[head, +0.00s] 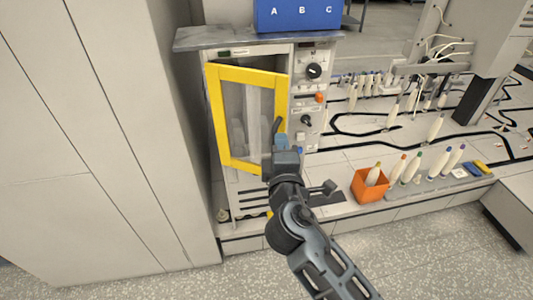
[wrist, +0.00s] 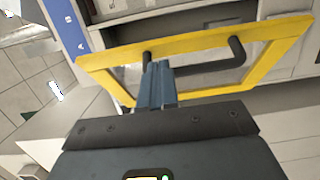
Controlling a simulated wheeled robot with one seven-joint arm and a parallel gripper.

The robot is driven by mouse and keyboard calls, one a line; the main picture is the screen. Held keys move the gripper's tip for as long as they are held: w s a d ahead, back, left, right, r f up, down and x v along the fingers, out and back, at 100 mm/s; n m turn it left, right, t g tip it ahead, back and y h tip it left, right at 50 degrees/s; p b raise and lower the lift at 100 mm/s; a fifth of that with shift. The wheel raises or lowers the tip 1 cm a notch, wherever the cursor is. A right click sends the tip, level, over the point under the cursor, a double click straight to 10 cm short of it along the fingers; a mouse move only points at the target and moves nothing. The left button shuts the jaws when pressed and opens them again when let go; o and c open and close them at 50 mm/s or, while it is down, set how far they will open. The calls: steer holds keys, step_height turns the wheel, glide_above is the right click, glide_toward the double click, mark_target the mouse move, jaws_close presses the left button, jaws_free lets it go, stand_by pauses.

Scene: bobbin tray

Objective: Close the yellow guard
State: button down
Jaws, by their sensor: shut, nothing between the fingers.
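The yellow guard (head: 217,112) is a framed clear door on the front of the grey machine cabinet (head: 306,92). It stands at an angle to the front, seemingly part open. Its dark bar handle (wrist: 216,66) shows in the wrist view along the yellow frame (wrist: 200,38). My gripper (head: 279,143) is at the guard's right side in the head view and covers part of its lower right edge. In the wrist view its blue-grey fingers (wrist: 158,72) are shut and empty, by one end of the handle. I cannot tell whether they touch the guard.
A blue box marked A B C (head: 298,14) sits on top of the cabinet. An orange bin (head: 370,184) and several bobbins (head: 411,167) stand to the right. A tall pale panel (head: 160,130) closes off the left. Speckled floor (head: 420,255) is clear in front.

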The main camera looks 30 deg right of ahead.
steer(key=w+d, duration=0.7)
steer(key=d, duration=0.3)
steer(key=shift+d+p, duration=0.35)
steer(key=shift+p, duration=0.05)
steer(key=shift+w, duration=0.1)
